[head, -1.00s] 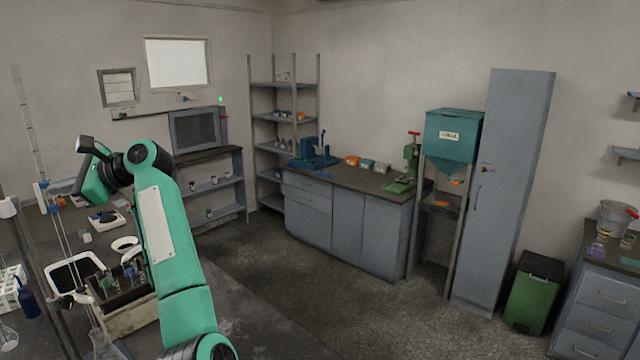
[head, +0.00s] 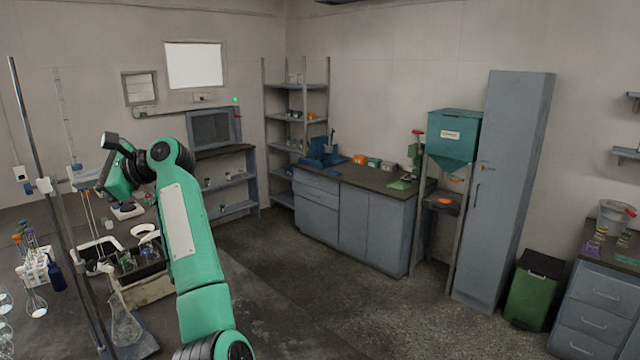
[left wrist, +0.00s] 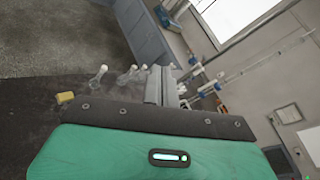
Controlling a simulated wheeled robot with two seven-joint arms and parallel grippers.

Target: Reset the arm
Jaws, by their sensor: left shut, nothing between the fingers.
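My left arm, green with black joints, rises from the bottom of the head view and bends left over the bench. Its left gripper (head: 84,179) is small there and partly hidden by the wrist. In the left wrist view, the grey fingers (left wrist: 161,84) are together with nothing between them. They point out over the lab, and no object touches them. My right gripper is not in view.
The left bench holds a wooden box (head: 150,285), a conical flask (head: 125,325), a blue bottle (head: 55,273), a test-tube rack (head: 36,268) and tall metal stands near my forearm. The floor (head: 360,310) between the bench and the far counter (head: 370,180) is clear.

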